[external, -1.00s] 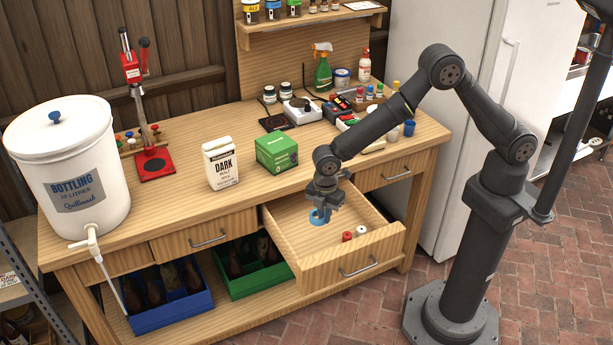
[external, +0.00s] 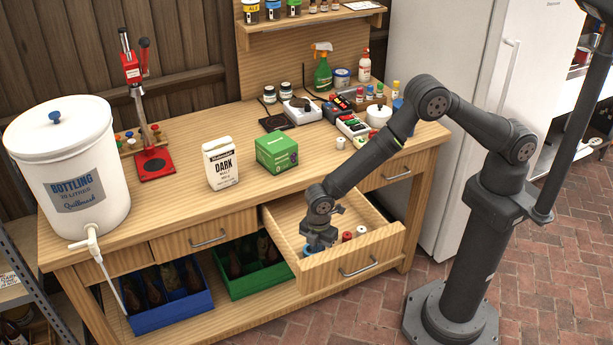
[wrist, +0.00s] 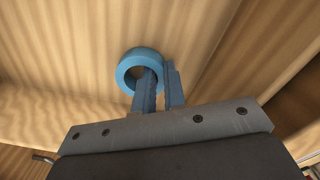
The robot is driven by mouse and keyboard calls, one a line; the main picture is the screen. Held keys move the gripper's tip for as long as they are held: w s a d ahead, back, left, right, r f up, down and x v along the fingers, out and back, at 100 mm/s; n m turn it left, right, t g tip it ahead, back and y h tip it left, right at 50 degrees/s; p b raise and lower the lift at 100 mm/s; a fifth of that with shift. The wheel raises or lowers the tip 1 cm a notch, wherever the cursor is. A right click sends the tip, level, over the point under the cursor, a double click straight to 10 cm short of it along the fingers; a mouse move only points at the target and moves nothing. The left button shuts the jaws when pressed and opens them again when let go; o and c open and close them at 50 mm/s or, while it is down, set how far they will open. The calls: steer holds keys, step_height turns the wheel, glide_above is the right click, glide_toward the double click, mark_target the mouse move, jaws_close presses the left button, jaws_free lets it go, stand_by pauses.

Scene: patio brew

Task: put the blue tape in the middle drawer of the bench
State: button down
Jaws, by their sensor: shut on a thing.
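The blue tape (wrist: 129,75) is a ring, seen in the wrist view at the tips of my gripper (wrist: 158,88). My gripper is shut on the tape, with one finger inside the ring and the other outside its wall. In the external view my gripper (external: 318,247) is down inside the open middle drawer (external: 360,262), toward its left front. A bit of the blue tape (external: 308,250) shows there, mostly hidden by my gripper. I cannot tell whether the tape touches the drawer floor.
A red roll (external: 347,236) and a white roll (external: 361,230) lie in the drawer, right of my gripper. The left drawer (external: 190,243) and right drawer (external: 385,173) are shut.

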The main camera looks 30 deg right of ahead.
steer(key=shift+f, duration=0.2)
steer(key=c, duration=1.5)
jaws_free()
steer(key=shift+r, duration=0.1)
step_height(320, 180, up, 12)
step_height(320, 180, down, 12)
steer(key=shift+f, duration=0.15)
step_height(320, 180, up, 3)
steer(key=shift+f, duration=0.15)
steer(key=shift+r, duration=0.8)
